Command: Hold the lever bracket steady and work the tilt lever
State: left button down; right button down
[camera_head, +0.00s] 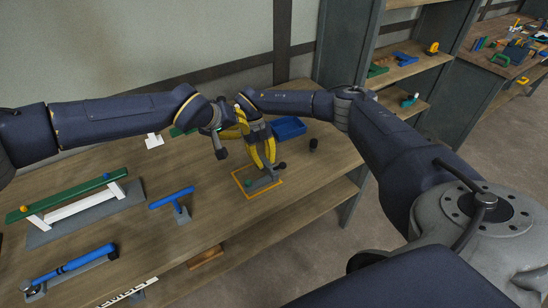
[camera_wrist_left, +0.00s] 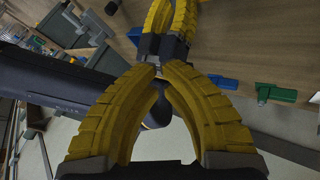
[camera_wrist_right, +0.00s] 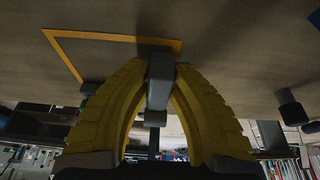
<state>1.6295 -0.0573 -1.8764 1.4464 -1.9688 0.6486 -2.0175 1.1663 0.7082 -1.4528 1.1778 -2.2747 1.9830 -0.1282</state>
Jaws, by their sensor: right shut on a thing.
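The grey lever bracket (camera_head: 262,184) stands on the table inside an orange outlined square, with a dark knob (camera_head: 282,165) at its right end. My right gripper (camera_head: 268,162) points down at it. In the right wrist view its yellow fingers are shut on an upright grey bar of the bracket (camera_wrist_right: 160,80). My left gripper (camera_head: 238,132) is higher and just left of the right one. In the left wrist view its fingertips (camera_wrist_left: 158,70) are together with nothing clear between them, and the right gripper's yellow fingers (camera_wrist_left: 172,20) show just beyond. The tilt lever's exact position is hard to tell.
A blue bin (camera_head: 289,128) and a small dark cylinder (camera_head: 313,145) stand behind the bracket. A blue T-shaped part (camera_head: 172,198), a green-topped frame (camera_head: 70,202) and a blue bar (camera_head: 75,263) are to the left. The table's front right is clear.

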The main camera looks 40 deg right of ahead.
pick_arm(q)
jog(key=s+a+f+m+g+h, duration=0.2)
jog(key=s+a+m+g+h, duration=0.4)
jog(key=m, duration=0.5)
jog(key=h, duration=0.2)
send_over(279, 167)
jog(key=w+a, duration=0.2)
notch_tip(279, 167, down, 4)
jog(key=r, duration=0.1)
jog(key=shift+s+d+f+t, duration=0.2)
jog(key=shift+s+d+f, duration=0.1)
jog(key=shift+f, duration=0.25)
jog(key=shift+s+d+f+t, duration=0.15)
jog(key=shift+d+f+t, duration=0.1)
jog(key=shift+f, duration=0.25)
